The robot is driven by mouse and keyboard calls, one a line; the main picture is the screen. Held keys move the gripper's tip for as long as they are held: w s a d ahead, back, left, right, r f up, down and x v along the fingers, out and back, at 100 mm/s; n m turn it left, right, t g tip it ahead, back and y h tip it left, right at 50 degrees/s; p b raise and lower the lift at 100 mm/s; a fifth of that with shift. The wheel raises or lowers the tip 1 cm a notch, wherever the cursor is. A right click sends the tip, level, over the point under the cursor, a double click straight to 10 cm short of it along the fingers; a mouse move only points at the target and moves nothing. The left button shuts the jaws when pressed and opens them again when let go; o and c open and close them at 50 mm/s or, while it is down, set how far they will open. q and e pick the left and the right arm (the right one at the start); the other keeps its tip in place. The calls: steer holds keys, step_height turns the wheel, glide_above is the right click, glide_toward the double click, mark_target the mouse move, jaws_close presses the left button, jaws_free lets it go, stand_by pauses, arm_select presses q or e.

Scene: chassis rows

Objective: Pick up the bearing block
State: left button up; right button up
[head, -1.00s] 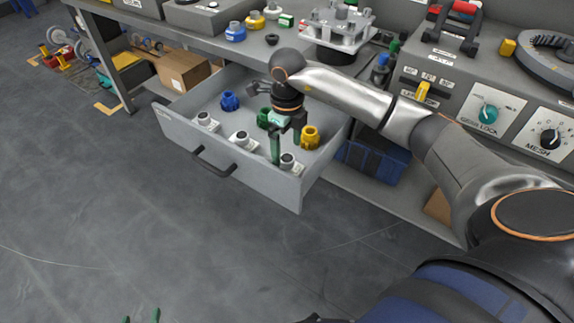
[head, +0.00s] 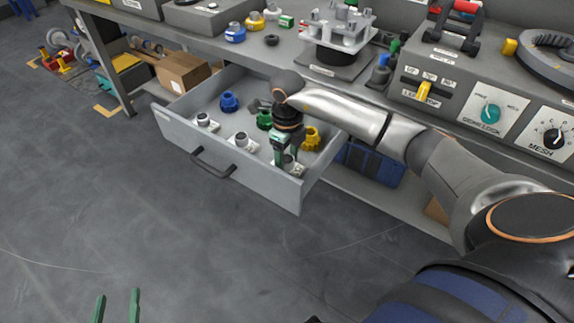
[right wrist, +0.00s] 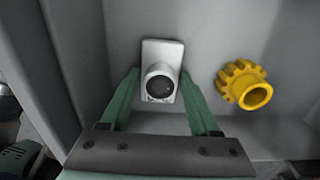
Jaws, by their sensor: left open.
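Three white bearing blocks with dark round bores sit along the front of the open drawer: one at the left (head: 205,121), one in the middle (head: 243,140) and one at the right (head: 295,170). My right gripper (head: 287,158) is down in the drawer at the right block and partly hides it. In the right wrist view, the open green fingers of that gripper (right wrist: 160,108) stand on either side of this bearing block (right wrist: 163,52), with gaps beside it. My left gripper (head: 116,306) is open and empty over the floor at the bottom left; only its fingers show.
The drawer (head: 240,170) also holds a blue gear (head: 229,101), a green gear (head: 264,120) and a yellow gear (head: 311,138), the yellow one close to my right gripper. The drawer walls are near. The workbench (head: 205,37) stands behind.

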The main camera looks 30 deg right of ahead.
jaws_close()
stand_by(0.5)
